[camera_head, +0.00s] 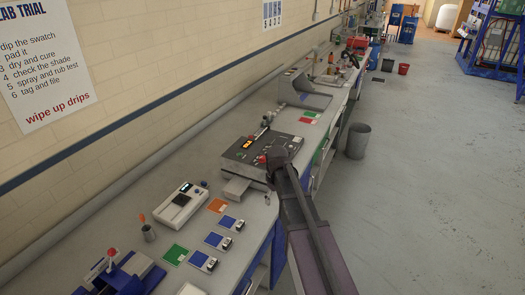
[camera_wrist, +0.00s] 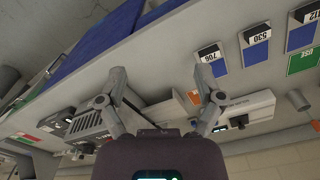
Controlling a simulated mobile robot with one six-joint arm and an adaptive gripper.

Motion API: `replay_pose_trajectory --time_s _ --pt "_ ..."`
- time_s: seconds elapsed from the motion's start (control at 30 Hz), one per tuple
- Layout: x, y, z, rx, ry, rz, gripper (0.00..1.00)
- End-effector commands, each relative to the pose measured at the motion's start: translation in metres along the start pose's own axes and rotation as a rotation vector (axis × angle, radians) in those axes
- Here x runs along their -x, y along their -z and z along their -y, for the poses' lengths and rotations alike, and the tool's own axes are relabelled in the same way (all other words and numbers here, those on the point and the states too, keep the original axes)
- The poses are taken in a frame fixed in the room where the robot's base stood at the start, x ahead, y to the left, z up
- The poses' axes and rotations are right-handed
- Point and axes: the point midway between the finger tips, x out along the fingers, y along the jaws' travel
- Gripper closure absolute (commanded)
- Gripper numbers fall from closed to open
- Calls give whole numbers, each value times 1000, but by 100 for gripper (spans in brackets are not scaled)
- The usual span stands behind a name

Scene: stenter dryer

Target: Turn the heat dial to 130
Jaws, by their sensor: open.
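The stenter dryer (camera_head: 258,152), a dark grey panelled box with a lit orange display, stands on the bench in the head view. A red round knob or button (camera_head: 262,160) shows on its top. I cannot make out the heat dial or its setting. My gripper (camera_head: 279,156) is over the dryer's right part and hides some of it. In the wrist view my gripper (camera_wrist: 158,75) is open and empty, its two fingers spread apart. The dryer's grey body (camera_wrist: 92,120) appears at the left there, beside and behind the left finger.
A white instrument (camera_head: 180,203) and several blue swatch cards (camera_head: 216,240) lie on the near bench; the instrument also shows in the wrist view (camera_wrist: 245,112). A grey press-like machine (camera_head: 306,92) stands farther back.

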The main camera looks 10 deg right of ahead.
Motion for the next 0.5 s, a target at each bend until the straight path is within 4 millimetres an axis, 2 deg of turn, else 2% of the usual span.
replay_pose_trajectory --time_s 0.03,0.1,0.4,0.5 --pt "20 34 -18 64 0 0 14" --pt "32 63 -33 158 0 0 14" --pt "84 183 -95 558 0 0 14" --pt "97 214 -112 670 0 -1 14"
